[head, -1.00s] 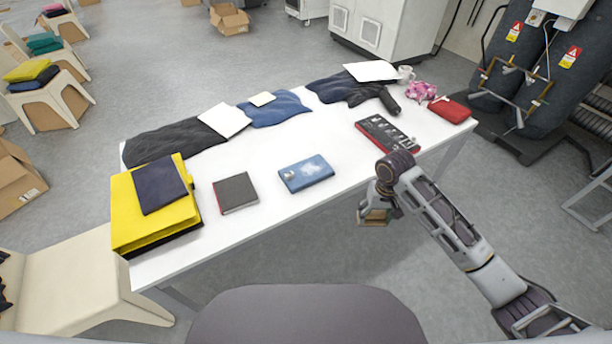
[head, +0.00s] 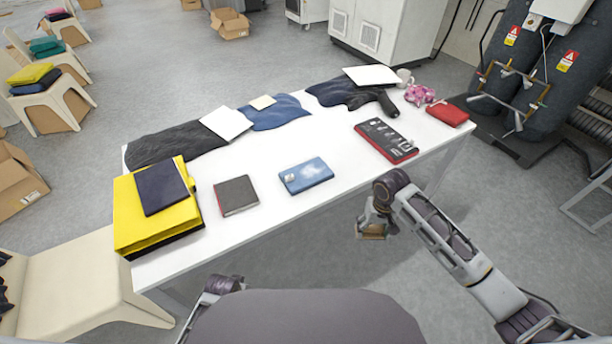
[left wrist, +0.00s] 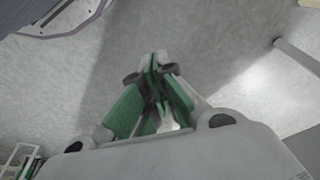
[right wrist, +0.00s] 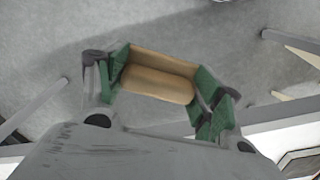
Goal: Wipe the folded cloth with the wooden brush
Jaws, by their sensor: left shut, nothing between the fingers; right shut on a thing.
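The folded blue cloth (head: 306,175) lies flat at the near middle of the white table, with a small pale mark at its left and a faint lighter area on top. My right gripper (right wrist: 160,85) is shut on the wooden brush (right wrist: 158,84), held across its fingers. In the head view, the brush (head: 371,232) is off the table's near edge, right of the cloth and apart from it. My left gripper (left wrist: 155,65) is shut and empty over the grey floor in the left wrist view. Only part of my left arm shows low in the head view.
The white table (head: 250,220) also bears a yellow folder stack (head: 155,222), a dark notebook (head: 236,195), a black-and-red box (head: 386,140), a red pouch (head: 447,114) and dark garments at the back. Bare tabletop surrounds the cloth.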

